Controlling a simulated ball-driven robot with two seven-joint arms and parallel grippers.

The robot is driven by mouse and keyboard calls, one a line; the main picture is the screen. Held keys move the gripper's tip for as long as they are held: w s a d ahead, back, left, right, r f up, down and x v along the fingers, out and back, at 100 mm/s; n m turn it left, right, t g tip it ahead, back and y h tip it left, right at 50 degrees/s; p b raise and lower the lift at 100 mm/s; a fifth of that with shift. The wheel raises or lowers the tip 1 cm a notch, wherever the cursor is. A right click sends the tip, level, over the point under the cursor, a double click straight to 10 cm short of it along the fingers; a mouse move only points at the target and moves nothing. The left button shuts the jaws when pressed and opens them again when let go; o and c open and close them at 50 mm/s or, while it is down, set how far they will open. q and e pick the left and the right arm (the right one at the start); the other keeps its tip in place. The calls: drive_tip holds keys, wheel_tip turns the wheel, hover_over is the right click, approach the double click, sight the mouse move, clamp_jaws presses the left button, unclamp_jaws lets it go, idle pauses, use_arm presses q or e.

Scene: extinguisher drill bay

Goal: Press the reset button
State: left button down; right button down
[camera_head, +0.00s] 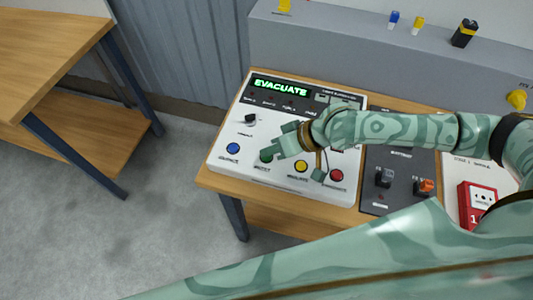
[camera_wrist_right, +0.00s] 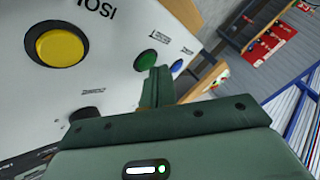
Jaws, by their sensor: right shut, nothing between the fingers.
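A white control panel (camera_head: 225,152) with a lit green "EVACUATE" display (camera_head: 282,87) lies on a wooden table. Its front row holds a blue button (camera_head: 233,148), a green button (camera_head: 266,156), a yellow button (camera_head: 301,166) and a red button (camera_head: 336,175). Their small labels are too blurred to tell surely which reads reset. My right gripper (camera_head: 281,147) is shut and empty, its fingertips close beside the green button. In the right wrist view the shut fingers (camera_wrist_right: 157,80) overlap the edge of the green button (camera_wrist_right: 146,60); I cannot tell whether they touch. My left gripper is not visible.
A black knob (camera_head: 250,118) stands behind the blue button. To the right is a dark panel (camera_head: 376,204) with two switches, then a red box (camera_head: 479,204). A grey ledge (camera_head: 345,45) runs behind. Another wooden table (camera_head: 45,45) stands left, across open floor.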

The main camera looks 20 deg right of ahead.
sight(271, 159)
drive_tip(key=shift+f, duration=0.45)
idle(0.7)
drive_tip(key=shift+r+p, duration=0.85)
drive_tip(key=shift+p, duration=0.3)
wheel_tip(271, 159, up, 5)
drive_tip(key=p, duration=0.6)
drive_tip(key=shift+r, duration=0.1)
idle(0.4)
